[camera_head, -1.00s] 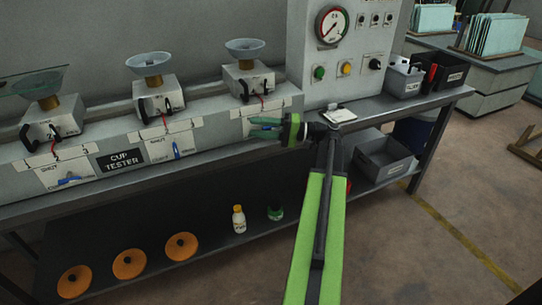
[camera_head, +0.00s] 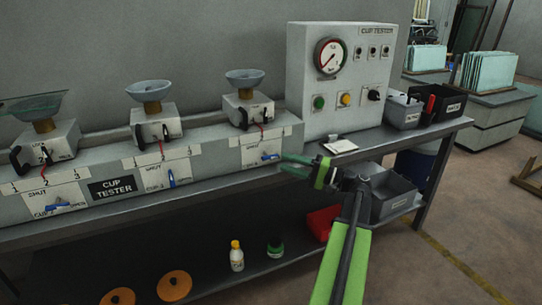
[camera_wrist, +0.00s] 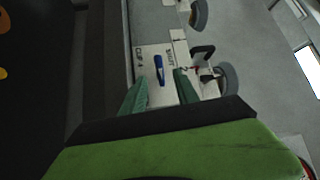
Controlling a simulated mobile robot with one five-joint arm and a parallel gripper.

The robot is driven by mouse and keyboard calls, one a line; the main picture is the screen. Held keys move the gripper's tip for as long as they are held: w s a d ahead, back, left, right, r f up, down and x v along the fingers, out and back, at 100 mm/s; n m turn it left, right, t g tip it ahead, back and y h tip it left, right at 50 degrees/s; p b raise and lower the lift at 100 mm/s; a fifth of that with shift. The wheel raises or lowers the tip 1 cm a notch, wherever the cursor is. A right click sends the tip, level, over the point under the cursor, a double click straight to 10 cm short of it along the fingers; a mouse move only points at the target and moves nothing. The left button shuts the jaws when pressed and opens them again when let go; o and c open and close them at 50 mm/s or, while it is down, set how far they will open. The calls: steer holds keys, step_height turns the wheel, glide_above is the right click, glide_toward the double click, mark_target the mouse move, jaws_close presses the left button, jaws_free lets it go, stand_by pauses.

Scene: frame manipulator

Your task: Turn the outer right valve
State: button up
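The outer right valve has a blue handle (camera_head: 270,156) on a white label under the right cup unit, and lies nearly level in the head view. The wrist view shows a blue handle (camera_wrist: 159,68) on a white "SHUT" label, ahead of and between my fingers. My gripper (camera_head: 283,163) is just right of the right label, with its green fingers pointing left. In the wrist view my gripper (camera_wrist: 160,80) has its fingers spread apart. It is open and empty, and I see no contact with the handle.
The middle valve (camera_head: 172,179) stands near upright; the left valve (camera_head: 57,209) is tilted. A grey gauge console (camera_head: 342,75) stands right of the tester. A clipboard (camera_head: 340,146) lies on the bench beneath it. Bottles (camera_head: 237,257) and a red bin (camera_head: 322,222) are on the lower shelf.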

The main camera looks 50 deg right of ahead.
mark_target(270, 157)
steer(key=x, duration=0.7)
steer(key=shift+w+p, duration=0.1)
steer(key=shift+p, duration=0.25)
